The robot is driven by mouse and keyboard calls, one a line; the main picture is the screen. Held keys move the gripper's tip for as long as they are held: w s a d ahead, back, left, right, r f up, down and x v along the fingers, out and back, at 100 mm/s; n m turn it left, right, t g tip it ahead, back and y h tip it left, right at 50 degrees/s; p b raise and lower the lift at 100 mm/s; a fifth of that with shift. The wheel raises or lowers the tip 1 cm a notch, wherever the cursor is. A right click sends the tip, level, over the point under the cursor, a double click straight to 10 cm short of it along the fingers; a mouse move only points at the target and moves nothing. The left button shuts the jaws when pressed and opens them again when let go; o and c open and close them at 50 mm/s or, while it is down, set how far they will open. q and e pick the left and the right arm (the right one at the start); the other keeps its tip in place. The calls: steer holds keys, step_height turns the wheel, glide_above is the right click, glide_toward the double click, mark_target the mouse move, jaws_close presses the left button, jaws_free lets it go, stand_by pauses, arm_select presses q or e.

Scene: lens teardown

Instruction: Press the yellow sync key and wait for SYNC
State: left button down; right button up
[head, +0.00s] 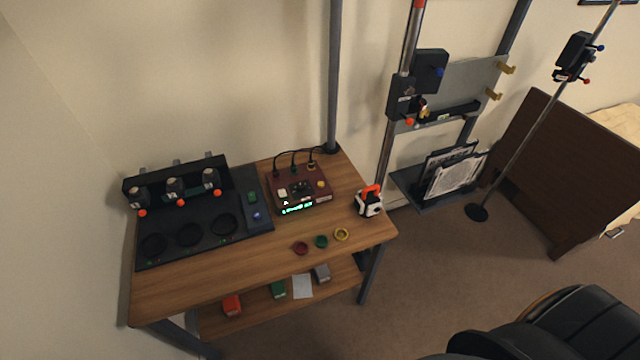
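A dark red control box (312,203) stands on the wooden table, towards its back right. A small yellow key (320,184) sits on the right part of its top face. A pale key (282,192) sits on the left part, with a dark panel between them. A lit green display (298,208) is on the front of the box; its text is too small to read. Neither of my grippers is in view, and nothing covers the yellow key.
A black station (205,245) with round recesses fills the table's left. Red, green and yellow rings (342,234) lie in front of the box. A white-and-orange device (369,201) stands right of it. Cables rise behind the box. A metal pole (388,160) stands beyond the table.

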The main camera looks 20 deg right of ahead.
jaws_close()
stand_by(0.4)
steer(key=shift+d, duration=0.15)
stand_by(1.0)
